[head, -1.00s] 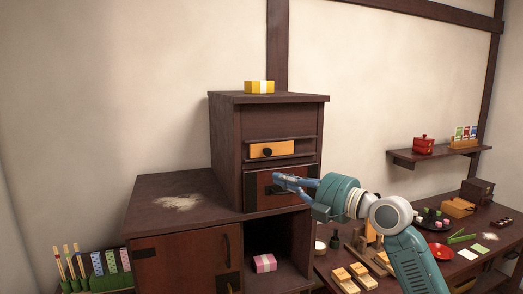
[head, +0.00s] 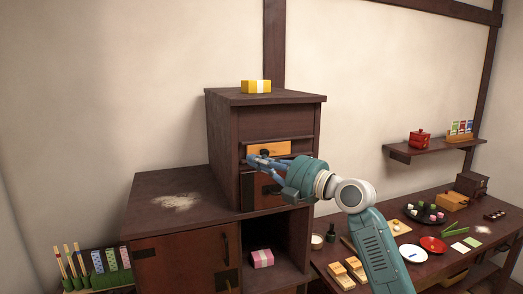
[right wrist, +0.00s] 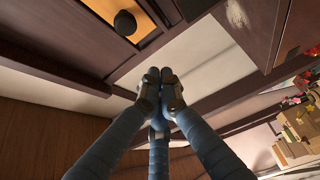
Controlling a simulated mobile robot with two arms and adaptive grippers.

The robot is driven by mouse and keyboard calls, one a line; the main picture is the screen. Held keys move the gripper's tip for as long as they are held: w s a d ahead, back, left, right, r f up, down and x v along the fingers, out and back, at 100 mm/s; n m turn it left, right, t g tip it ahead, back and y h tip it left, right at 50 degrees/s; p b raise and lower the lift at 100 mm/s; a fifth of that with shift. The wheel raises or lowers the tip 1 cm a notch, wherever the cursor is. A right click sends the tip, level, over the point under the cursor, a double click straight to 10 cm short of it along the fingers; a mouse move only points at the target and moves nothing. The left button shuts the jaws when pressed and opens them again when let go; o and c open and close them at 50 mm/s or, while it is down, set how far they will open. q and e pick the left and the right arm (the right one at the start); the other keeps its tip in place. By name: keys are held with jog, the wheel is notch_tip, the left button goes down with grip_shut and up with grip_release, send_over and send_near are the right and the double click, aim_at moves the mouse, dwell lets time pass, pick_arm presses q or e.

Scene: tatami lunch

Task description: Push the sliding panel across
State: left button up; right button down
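The light orange wooden panel (head: 277,148) with a round black knob sits between two dark rails on the front of the upper cabinet (head: 226,131). In the head view my right gripper (head: 250,160) is just below and in front of it, partly covering its lower edge and knob. In the right wrist view the panel (right wrist: 102,9) and its knob (right wrist: 125,22) show at top left, apart from the fingertips (right wrist: 159,76). The fingers are drawn together with nothing seen between them. My left gripper is not in view.
A reddish drawer front (head: 268,189) lies below the panel. A yellow box (head: 250,87) stands on the cabinet top and a pink box (head: 262,259) in the open lower compartment. A dark table (head: 400,225) with dishes and blocks stands at right.

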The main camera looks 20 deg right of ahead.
aim_at(283, 155)
pick_arm(q)
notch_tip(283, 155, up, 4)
jog(key=p, duration=0.2)
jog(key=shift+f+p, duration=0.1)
jog(key=shift+p, duration=0.3)
pick_arm(e)
jog(key=w, duration=0.1)
jog(key=w+d, duration=0.2)
jog(key=shift+w+d+f, duration=0.15)
jog(key=shift+d+f, duration=0.1)
jog(key=shift+f, duration=0.05)
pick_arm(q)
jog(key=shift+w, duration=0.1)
pick_arm(e)
jog(key=shift+a, duration=0.1)
pick_arm(q)
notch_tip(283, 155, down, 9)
jog(key=b, duration=0.8)
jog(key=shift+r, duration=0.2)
pick_arm(e)
jog(key=d, duration=0.6)
jog(key=shift+w+d, duration=0.1)
jog(key=shift+d, duration=0.3)
